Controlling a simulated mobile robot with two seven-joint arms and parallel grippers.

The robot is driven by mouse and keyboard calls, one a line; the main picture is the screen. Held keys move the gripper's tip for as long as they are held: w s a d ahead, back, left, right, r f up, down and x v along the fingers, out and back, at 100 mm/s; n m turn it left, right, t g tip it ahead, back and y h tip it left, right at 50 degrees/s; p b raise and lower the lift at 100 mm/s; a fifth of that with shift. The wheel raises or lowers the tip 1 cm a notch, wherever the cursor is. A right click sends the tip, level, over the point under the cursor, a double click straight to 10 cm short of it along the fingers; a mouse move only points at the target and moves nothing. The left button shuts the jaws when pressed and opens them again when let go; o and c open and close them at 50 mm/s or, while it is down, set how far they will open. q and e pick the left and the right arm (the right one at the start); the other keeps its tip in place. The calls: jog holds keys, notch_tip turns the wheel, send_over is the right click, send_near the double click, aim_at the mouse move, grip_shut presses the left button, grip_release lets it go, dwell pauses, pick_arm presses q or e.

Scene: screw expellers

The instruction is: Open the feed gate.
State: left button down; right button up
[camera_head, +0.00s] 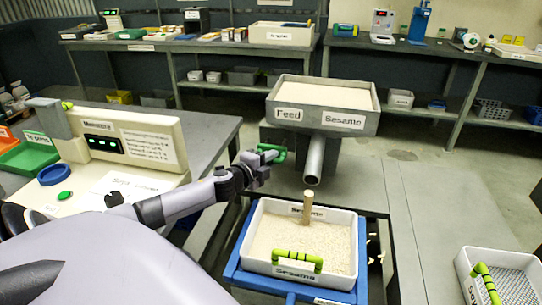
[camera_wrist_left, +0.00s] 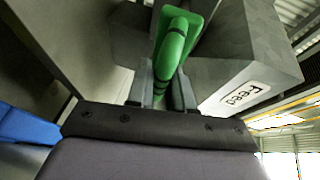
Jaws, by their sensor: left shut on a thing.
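The feed hopper (camera_head: 322,105) is a grey box labelled "Feed" and "Sesame", filled with pale seed. A grey spout (camera_head: 314,162) slopes down from it. The green gate handle (camera_head: 279,156) sticks out at the hopper's left side, below the box. My left gripper (camera_head: 262,160) reaches it from the left and is shut on it. In the left wrist view the green handle (camera_wrist_left: 174,48) lies between the two fingers, with the hopper's grey wall (camera_wrist_left: 240,40) beside it. Whether the gate inside is open is hidden. My right gripper is not in view.
A control console (camera_head: 120,140) stands left. Another white bin (camera_head: 505,262) is at lower right. Shelves line the back.

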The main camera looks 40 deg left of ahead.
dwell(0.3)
pick_arm(q)
jog(key=c, duration=1.4)
grip_release()
jog(key=shift+s+d+r, duration=0.15)
jog(key=shift+s+r, duration=0.05)
jog(key=shift+s, duration=0.95)
jog(key=shift+s+d+r, duration=0.1)
jog(key=shift+s+r, duration=0.15)
jog(key=shift+s, duration=0.95)
jog(key=shift+s+d+r, duration=0.15)
jog(key=shift+s+r, duration=0.05)
jog(key=shift+s, duration=0.95)
